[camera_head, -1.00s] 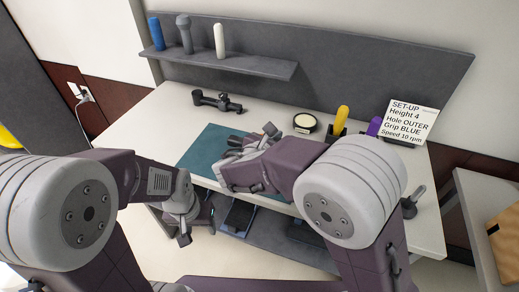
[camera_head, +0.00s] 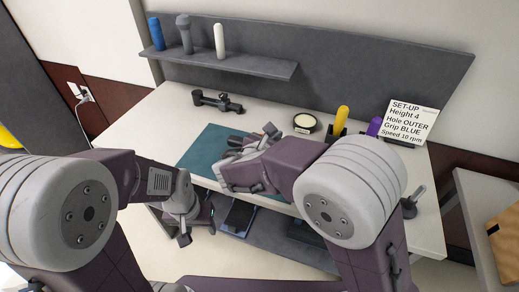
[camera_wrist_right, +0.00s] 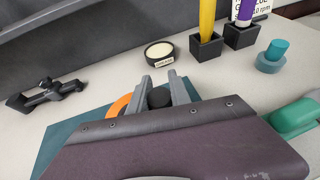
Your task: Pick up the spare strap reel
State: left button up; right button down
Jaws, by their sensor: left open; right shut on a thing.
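My right gripper (camera_wrist_right: 161,86) is over the teal mat (camera_wrist_right: 60,145) on the table. Its two grey fingers stand on either side of a small dark round thing (camera_wrist_right: 159,97), and it is shut on it. Part of an orange ring (camera_wrist_right: 120,106) shows just left of the fingers; I cannot tell whether it belongs to the dark thing. I cannot tell for certain which is the spare strap reel. My left gripper (camera_head: 197,232) is open and empty at the table's front edge.
A black clamp-like part (camera_head: 217,101) lies at the back left. Yellow (camera_head: 342,117) and purple (camera_head: 374,126) grips stand in black holders at the right, near the set-up card (camera_head: 409,120). A shelf (camera_head: 240,63) holds three grips. A teal knob (camera_wrist_right: 274,55) stands at the right.

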dwell(0.5)
jog(key=s+d+r+p, duration=0.3)
jog(key=s+d+r, duration=0.2)
jog(key=s+r, duration=0.5)
jog(key=shift+d+r, duration=0.35)
jog(key=shift+r, duration=0.1)
